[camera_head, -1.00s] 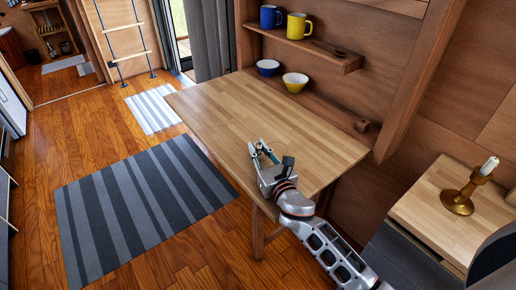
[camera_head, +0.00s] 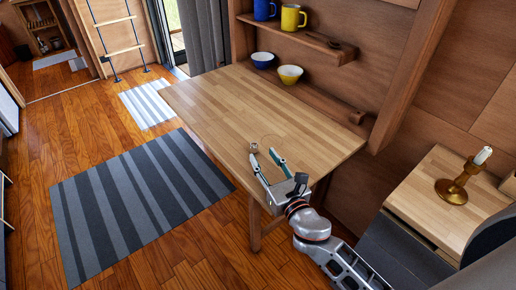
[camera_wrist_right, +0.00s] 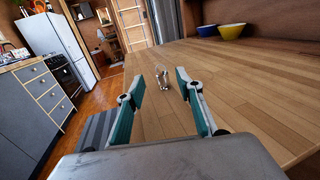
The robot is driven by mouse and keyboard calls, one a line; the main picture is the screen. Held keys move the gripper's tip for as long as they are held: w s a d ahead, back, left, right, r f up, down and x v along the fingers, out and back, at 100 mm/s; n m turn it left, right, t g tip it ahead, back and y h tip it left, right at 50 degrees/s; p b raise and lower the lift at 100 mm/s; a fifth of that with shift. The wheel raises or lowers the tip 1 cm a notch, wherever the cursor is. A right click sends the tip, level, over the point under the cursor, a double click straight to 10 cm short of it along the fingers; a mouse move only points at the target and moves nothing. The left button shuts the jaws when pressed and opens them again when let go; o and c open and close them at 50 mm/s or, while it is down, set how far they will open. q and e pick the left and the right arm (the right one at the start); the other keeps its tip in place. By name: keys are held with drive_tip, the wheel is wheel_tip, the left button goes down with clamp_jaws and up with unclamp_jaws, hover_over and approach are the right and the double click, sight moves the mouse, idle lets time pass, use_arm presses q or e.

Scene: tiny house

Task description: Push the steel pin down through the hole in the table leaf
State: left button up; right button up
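The steel pin (camera_head: 253,147) is small and shiny and stands in the table leaf (camera_head: 215,100) near its front left edge. In the right wrist view the pin (camera_wrist_right: 162,77) shows upright, ahead of and between the fingers. I cannot tell how deep it sits; the hole under it is hidden. My right gripper (camera_head: 264,157) is open and empty, low over the leaf's near edge, just short of the pin and apart from it. My left gripper is not in view.
A blue bowl (camera_head: 262,60) and a yellow bowl (camera_head: 289,74) stand on the ledge behind the leaf. Mugs stand on the shelf (camera_head: 305,37) above. A brass candle holder (camera_head: 454,189) stands on the right counter. Most of the leaf is clear.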

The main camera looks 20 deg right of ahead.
drive_tip(key=shift+s+d+f, duration=0.1)
drive_tip(key=shift+s+f, duration=0.05)
drive_tip(key=shift+s, duration=0.5)
drive_tip(key=shift+s+f, duration=0.15)
drive_tip(key=shift+s, duration=0.45)
drive_tip(key=shift+s+d+r, duration=0.1)
drive_tip(key=shift+s+r, duration=0.1)
drive_tip(key=shift+s, duration=0.2)
